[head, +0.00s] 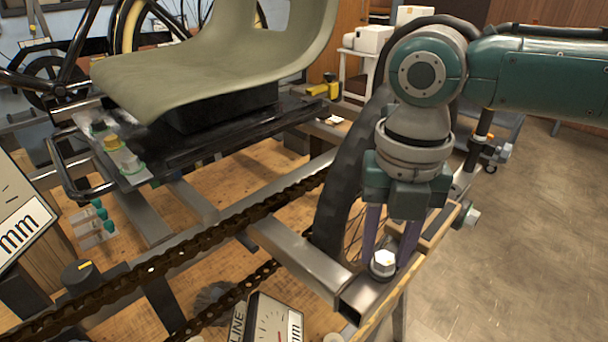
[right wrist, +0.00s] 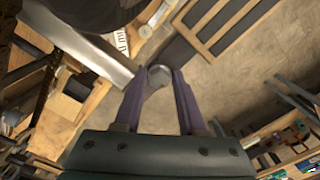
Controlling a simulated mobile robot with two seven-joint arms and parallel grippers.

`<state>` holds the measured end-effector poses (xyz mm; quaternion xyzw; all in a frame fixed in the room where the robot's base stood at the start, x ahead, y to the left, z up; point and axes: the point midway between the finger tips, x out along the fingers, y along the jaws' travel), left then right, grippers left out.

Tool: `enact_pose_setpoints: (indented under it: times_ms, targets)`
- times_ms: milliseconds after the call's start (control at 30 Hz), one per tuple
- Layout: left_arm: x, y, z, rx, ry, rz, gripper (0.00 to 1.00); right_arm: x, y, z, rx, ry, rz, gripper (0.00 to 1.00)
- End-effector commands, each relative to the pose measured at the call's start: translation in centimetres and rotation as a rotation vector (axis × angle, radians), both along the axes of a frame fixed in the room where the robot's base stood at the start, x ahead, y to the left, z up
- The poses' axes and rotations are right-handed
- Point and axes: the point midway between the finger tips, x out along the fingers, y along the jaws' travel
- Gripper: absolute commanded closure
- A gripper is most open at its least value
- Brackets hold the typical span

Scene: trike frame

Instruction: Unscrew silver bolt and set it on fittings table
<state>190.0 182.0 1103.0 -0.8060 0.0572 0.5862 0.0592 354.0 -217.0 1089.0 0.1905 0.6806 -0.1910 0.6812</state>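The silver bolt (head: 383,263) has a hexagonal head and appears at the near right end of the grey metal frame (head: 305,258). My right gripper (head: 388,258) comes down from above with its purple fingers on either side of the bolt head. In the right wrist view, the bolt (right wrist: 159,77) sits between the fingertips (right wrist: 160,80), which appear to touch it on both sides. There the floor shows behind the bolt, beside the tube's end; its shank is hidden, so I cannot tell whether it is still threaded. My left gripper is out of view. I cannot identify the fittings table for certain.
A rusty chain (head: 190,250) runs along the frame. A black wheel (head: 345,190) stands close behind my right gripper. An olive seat (head: 215,65) is at upper left, above a ledge with small fittings (head: 112,145). A dial gauge (head: 270,325) is at the bottom. Open floor (head: 530,230) lies right.

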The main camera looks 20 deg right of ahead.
Motion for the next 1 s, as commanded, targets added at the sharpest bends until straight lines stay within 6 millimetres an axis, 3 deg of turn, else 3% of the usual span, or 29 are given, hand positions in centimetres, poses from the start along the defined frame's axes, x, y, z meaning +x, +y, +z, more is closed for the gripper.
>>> enact_pose_setpoints:
  times_ms: [33, 333, 467, 900, 1000]
  targets:
    - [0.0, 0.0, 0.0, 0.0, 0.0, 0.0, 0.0, 0.01, 0.01, 0.0, 0.0, 0.0, 0.001, 0.67]
    - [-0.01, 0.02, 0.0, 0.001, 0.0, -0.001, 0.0, -0.01, -0.01, 0.0, 0.0, 0.0, 0.002, 1.0]
    - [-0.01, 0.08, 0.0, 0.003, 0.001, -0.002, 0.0, 0.01, -0.01, 0.01, -0.001, 0.001, 0.047, 1.0]
    - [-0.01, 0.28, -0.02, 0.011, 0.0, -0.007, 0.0, 0.08, 0.28, 0.11, -0.002, 0.0, 0.889, 1.0]
    - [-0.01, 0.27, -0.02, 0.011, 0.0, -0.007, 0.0, 0.06, 0.34, 0.12, -0.002, 0.001, 1.008, 1.0]
